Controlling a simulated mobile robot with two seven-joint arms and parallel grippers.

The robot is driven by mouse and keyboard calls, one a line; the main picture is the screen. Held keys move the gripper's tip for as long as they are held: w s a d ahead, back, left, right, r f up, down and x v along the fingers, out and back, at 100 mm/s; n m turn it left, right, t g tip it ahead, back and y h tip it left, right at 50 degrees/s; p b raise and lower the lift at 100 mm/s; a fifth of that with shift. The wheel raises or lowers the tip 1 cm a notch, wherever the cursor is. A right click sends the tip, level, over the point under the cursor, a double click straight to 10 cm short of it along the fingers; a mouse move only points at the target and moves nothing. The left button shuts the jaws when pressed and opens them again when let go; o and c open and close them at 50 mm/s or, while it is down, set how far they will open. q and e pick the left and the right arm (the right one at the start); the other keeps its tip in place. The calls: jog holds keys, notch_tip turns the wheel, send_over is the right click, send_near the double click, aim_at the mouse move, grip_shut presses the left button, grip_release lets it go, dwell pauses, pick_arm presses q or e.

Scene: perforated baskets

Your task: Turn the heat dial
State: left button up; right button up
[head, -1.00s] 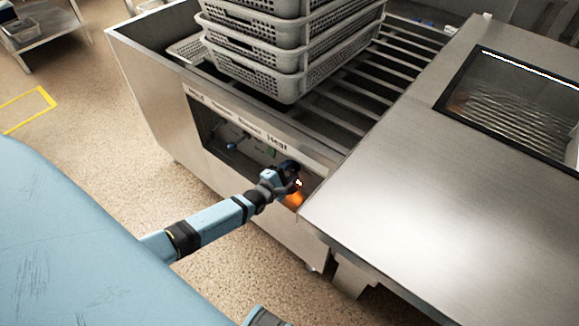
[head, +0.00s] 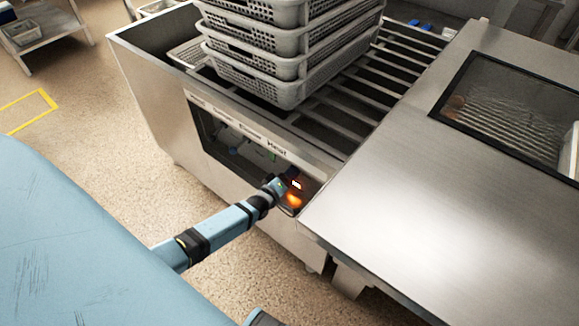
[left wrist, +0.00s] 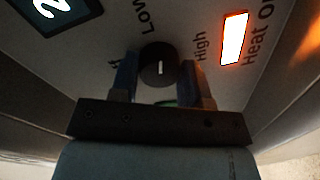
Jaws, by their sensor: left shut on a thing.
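The heat dial (left wrist: 158,66) is a round black knob with a white pointer mark, seen in the left wrist view between the labels "Low" and "High". My left gripper (left wrist: 160,82) has its two fingers on either side of the dial and is shut on it. In the head view my left gripper (head: 284,190) reaches into the recessed control panel (head: 225,145) under the "Heat" label and hides the dial. A lit orange "Heat on" lamp (left wrist: 235,38) glows right of the dial in the left wrist view. My right gripper is not in view.
A stack of grey perforated baskets (head: 290,65) stands on the roller rails (head: 365,85) above the panel. A steel counter (head: 430,190) with a window is at the right. A dark display (left wrist: 58,12) is left of the dial. Speckled floor lies open at the left.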

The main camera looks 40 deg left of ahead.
pick_arm(q)
jog(key=shift+a+f+m+t+y, duration=0.1)
jog(key=shift+m+t+y, duration=0.1)
jog(key=shift+m, duration=3.3)
jog(key=shift+m+t+y, duration=0.1)
jog(key=shift+m+y, duration=0.1)
jog(key=shift+m, duration=3.3)
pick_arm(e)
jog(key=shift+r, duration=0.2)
pick_arm(q)
jog(key=o, duration=0.9)
jog(key=shift+s, duration=0.1)
jog(key=s+p, duration=0.1)
jog(key=s, duration=1.2)
jog(key=shift+s+a+p, duration=0.15)
jog(key=shift+s+p, duration=0.15)
jog(key=shift+p, duration=0.1)
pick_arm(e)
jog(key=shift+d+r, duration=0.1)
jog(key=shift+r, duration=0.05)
